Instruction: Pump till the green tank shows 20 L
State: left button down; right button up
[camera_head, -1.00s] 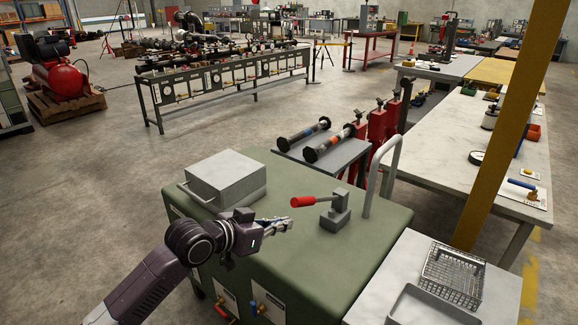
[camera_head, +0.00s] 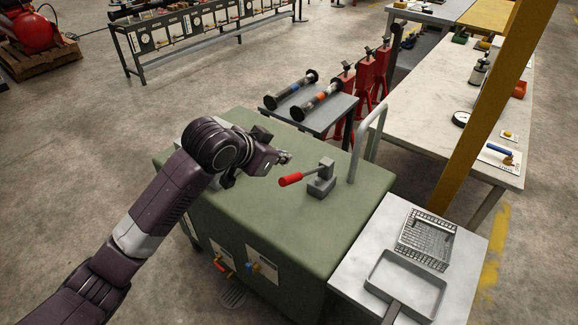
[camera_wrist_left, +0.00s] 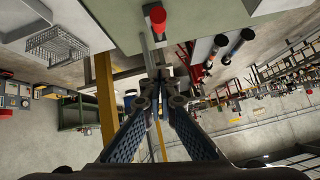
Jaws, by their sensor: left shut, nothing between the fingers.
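A pump lever with a red grip (camera_head: 290,179) sticks out from a grey block (camera_head: 322,182) on top of the green cabinet (camera_head: 275,215). The red grip also shows at the top of the left wrist view (camera_wrist_left: 158,18). My left gripper (camera_head: 285,157) is shut and empty. In the head view it appears just behind the red grip, apart from it. In the left wrist view its fingertips (camera_wrist_left: 160,90) are together, with the grip beyond them. No litre reading is legible. My right gripper is out of view.
A curved grey handrail (camera_head: 368,145) rises at the cabinet's right. A side table holds a wire basket (camera_head: 428,238) and a grey tray (camera_head: 405,285). Spools (camera_head: 318,102) lie on a stand behind.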

pick_arm(q)
jog(key=p, duration=0.2)
send_over(292, 178)
jog(key=d, duration=0.2)
notch_tip(292, 178, down, 6)
jog(key=f, duration=0.1)
jog(key=a+f+p, duration=0.1)
jog(key=f, duration=0.1)
jog(key=shift+w+a+f+p, duration=0.1)
jog(key=shift+w+a+p, duration=0.1)
jog(key=shift+a+p, duration=0.15)
jog(key=shift+s+a+f, duration=0.15)
jog(key=shift+a+f, duration=0.05)
jog(key=shift+f, duration=0.25)
jog(key=shift+d, duration=0.1)
jog(key=shift+f, duration=0.15)
